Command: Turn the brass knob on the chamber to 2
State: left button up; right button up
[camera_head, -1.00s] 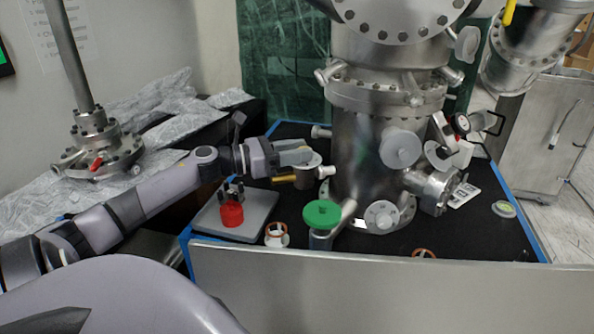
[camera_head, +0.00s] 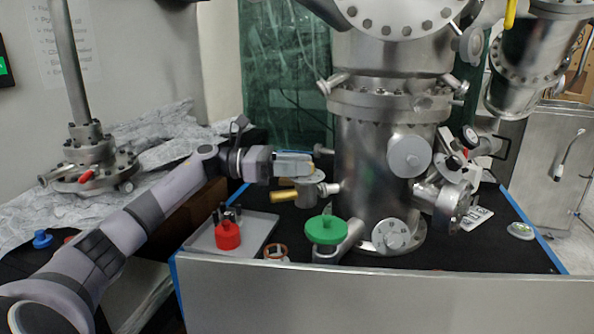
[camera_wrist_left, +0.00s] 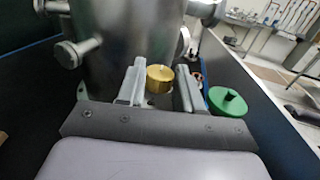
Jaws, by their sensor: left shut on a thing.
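My left gripper (camera_head: 308,167) reaches in from the left to a small steel fitting (camera_head: 308,189) on the left side of the steel chamber (camera_head: 372,160). In the left wrist view, the round brass knob (camera_wrist_left: 160,77) sits between the two grey fingers, which close on it from both sides. In the head view the fingers largely hide the knob. A brass-coloured bar (camera_head: 284,196) sticks out to the left just below the fingers. No number marking can be read at the knob. A round dial plate (camera_head: 390,235) is low on the chamber's front. My right gripper is not in view.
A green handwheel (camera_head: 326,229) stands close in front of the fitting and right of the gripper in the wrist view (camera_wrist_left: 228,101). A red object (camera_head: 228,235) stands on a grey tray (camera_head: 264,224) below my arm. A metal panel (camera_head: 380,298) edges the front.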

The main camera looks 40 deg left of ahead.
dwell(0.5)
pick_arm(q)
jog(key=o, duration=1)
jog(key=shift+o, duration=0.2)
jog(key=shift+a, duration=0.1)
jog(key=b+v, duration=0.1)
jog(key=v, duration=0.6)
